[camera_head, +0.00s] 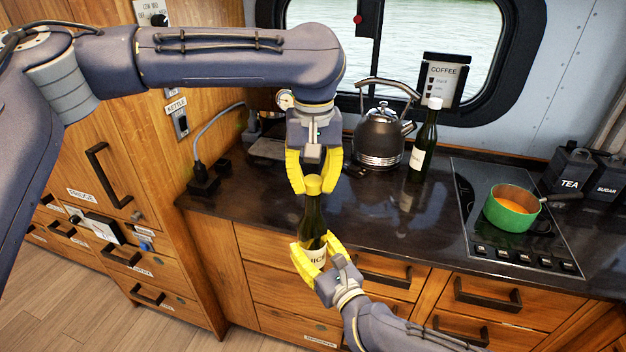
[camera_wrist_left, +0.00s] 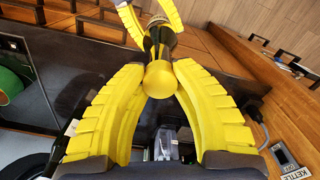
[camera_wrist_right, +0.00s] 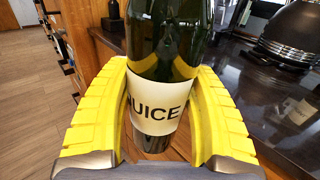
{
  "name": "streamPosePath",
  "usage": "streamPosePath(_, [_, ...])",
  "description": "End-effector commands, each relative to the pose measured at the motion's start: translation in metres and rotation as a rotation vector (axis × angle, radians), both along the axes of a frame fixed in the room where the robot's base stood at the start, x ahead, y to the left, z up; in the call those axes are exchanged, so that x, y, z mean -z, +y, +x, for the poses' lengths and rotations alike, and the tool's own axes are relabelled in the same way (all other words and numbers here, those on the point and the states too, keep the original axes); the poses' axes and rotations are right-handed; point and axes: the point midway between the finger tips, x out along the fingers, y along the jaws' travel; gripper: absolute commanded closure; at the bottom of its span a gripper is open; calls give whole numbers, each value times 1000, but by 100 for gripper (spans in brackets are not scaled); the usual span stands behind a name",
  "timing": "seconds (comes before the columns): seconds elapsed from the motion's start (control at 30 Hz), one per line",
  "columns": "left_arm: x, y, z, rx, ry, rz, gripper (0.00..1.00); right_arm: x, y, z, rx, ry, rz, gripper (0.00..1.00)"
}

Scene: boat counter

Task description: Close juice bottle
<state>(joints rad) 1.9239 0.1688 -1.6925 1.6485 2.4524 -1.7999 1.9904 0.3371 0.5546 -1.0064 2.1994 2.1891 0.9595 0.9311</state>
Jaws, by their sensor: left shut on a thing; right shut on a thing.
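The juice bottle (camera_head: 313,222) is dark green glass with a pale label and stands upright in front of the counter edge. My right gripper (camera_head: 315,250) is shut around its body; the right wrist view shows the fingers on both sides of the label (camera_wrist_right: 158,108) reading "JUICE". The yellow cap (camera_head: 314,185) is at the top of the bottle neck. My left gripper (camera_head: 314,189) comes from above and is shut on the cap, which shows between its fingers in the left wrist view (camera_wrist_left: 160,80). I cannot tell whether the cap is seated on the neck.
A green pot (camera_head: 511,210) sits on the cooktop (camera_head: 480,205). Tea (camera_head: 570,178) and sugar (camera_head: 606,182) canisters are at right.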

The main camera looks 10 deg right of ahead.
Motion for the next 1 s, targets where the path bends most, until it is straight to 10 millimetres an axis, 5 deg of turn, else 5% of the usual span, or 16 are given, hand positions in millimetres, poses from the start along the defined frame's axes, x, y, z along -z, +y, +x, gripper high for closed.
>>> streamPosePath(0.53, [10,0,0,3,2,1,84,-1,0,0,0,-2,1,90])
streamPosePath(0.57, [10,0,0,3,2,1,84,-1,0,0,0,-2,1,100])
streamPosePath(0.67, [10,0,0,23,2,1,84,-1,0,0,0,-2,1,100])
streamPosePath(1.0, [10,0,0,505,6,10,84,-1,0,0,0,-2,1,100])
